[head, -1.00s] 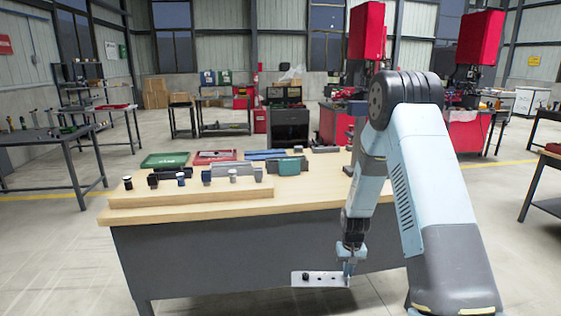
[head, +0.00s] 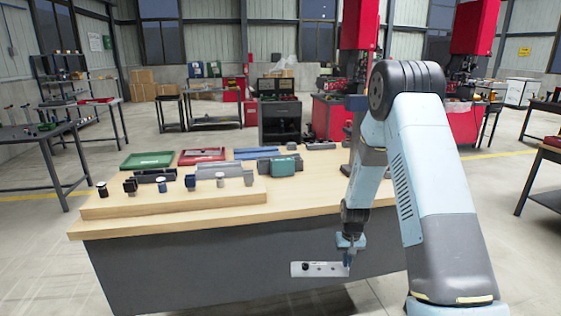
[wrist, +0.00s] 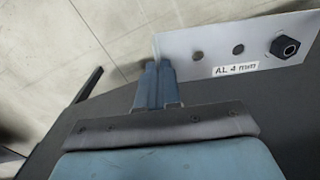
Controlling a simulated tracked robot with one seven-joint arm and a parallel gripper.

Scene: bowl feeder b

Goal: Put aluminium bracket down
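The aluminium bracket (head: 322,269) is a flat silver plate with holes and a dark nut-like part. It hangs in the air in front of the workbench's dark front panel, below the top. My gripper (head: 347,266) is shut on the bracket's right end in the head view. In the wrist view the bracket (wrist: 222,52) shows a label reading "AL 4" and more small text, and the gripper's fingertips (wrist: 157,68) pinch its left end. The far side of the bracket is hidden.
The wooden workbench top (head: 330,200) has bare room at its front right. A raised wooden board (head: 190,204) carries several small parts. Behind are a green tray (head: 147,160), a red tray (head: 202,155) and blue and teal blocks (head: 280,165).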

